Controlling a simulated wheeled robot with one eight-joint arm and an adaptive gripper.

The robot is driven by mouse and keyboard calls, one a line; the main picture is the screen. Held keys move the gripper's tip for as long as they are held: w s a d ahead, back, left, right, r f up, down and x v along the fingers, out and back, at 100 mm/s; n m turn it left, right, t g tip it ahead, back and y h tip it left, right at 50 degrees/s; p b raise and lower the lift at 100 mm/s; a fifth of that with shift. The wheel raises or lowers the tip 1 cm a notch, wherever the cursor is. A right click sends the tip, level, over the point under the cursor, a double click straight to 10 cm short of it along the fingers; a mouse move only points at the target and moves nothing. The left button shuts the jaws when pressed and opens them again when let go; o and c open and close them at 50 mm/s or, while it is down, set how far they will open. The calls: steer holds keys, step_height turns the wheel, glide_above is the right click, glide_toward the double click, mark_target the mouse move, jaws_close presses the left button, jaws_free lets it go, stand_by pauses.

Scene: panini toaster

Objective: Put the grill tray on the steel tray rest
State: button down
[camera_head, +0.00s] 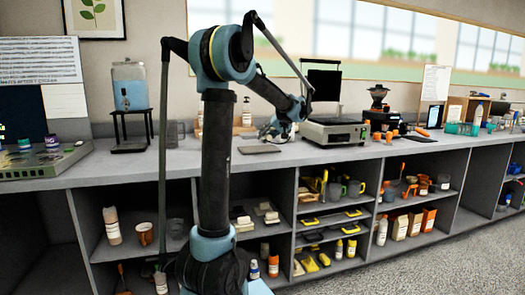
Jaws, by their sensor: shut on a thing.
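The panini toaster (335,132) stands on the counter right of my arm, its dark lid (323,84) raised. My gripper (272,134) is just left of the toaster, low over the counter. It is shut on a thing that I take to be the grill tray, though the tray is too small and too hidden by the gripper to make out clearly. A flat dark plate (260,150), seemingly the steel tray rest, lies on the counter just below and left of my gripper. Its top looks bare.
A drink dispenser (130,88) on a black stand is at the left. A bottle (246,112) stands behind my gripper. A coffee grinder (378,105) and scale stand right of the toaster. The counter (215,160) in front of the plate is clear. Shelves below hold bottles and mugs.

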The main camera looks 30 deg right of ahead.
steer(key=shift+s+d+f, duration=0.1)
steer(key=shift+d+f, duration=0.05)
steer(key=shift+f, duration=0.6)
steer(key=shift+s+d+f, duration=0.1)
steer(key=shift+f, duration=0.6)
step_height(320, 180, down, 3)
steer(key=shift+f, duration=0.2)
steer(key=c, duration=1.7)
jaws_free()
